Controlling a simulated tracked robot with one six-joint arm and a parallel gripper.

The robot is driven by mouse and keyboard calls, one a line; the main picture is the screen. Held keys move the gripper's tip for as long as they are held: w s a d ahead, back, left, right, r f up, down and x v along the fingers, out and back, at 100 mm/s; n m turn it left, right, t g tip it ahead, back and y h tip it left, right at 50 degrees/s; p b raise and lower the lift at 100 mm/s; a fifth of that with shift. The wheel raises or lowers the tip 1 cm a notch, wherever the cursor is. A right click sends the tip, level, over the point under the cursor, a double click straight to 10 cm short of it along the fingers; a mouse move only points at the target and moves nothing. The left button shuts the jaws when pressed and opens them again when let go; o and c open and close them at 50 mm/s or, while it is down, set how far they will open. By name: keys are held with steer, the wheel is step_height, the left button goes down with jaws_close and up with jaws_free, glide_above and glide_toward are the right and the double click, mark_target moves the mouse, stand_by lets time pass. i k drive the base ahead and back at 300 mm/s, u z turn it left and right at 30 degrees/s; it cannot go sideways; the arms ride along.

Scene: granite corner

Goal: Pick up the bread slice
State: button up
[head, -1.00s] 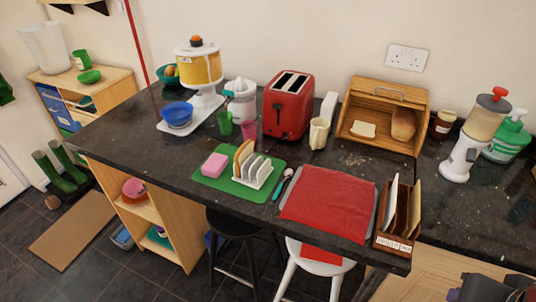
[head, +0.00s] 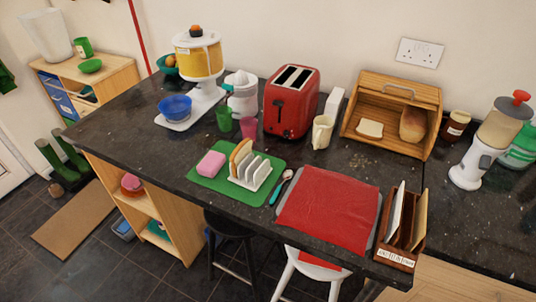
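One bread slice (head: 369,129) lies flat at the front of the open wooden bread bin (head: 392,93), left of a brown loaf (head: 413,124). Another bread slice (head: 240,151) with a golden crust stands upright at the left end of the white toast rack (head: 251,175). The rack stands on a green mat (head: 220,186) beside a pink sponge (head: 211,163). My gripper is not in view.
A red cloth (head: 328,211) and a wooden letter rack (head: 398,240) lie near the front edge. A jar (head: 456,126) and a blender (head: 487,145) stand right.

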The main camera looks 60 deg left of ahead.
mark_target(246, 146)
steer(key=z, duration=1.4)
steer(key=k, duration=2.7)
steer(key=u, duration=0.4)
